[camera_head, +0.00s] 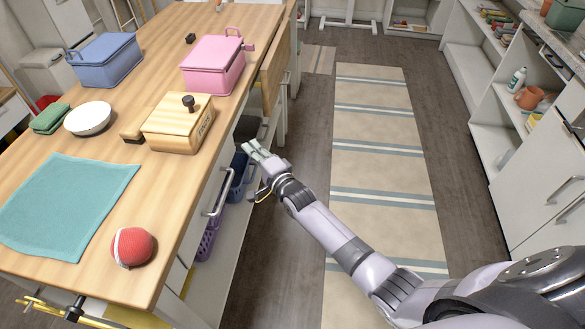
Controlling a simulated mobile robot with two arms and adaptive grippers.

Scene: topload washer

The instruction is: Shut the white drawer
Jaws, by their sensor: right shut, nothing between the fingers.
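A white drawer front (197,222) with a metal bar handle (217,191) sits under the edge of the wooden tabletop. I cannot tell from this angle how far it stands out. My right gripper (252,150) is at the island's side, just beyond the handle and to its right. Its fingers are shut and empty, and I cannot tell whether they touch the front. My right arm reaches in from the lower right. My left gripper is not in view.
The wooden tabletop (165,200) holds a pink box (212,68), a blue box (106,62), a wooden box (178,125), a white bowl (88,118), a teal cloth (65,205) and a red ball (133,247). Baskets (207,240) sit below. A striped rug (375,150) covers clear floor.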

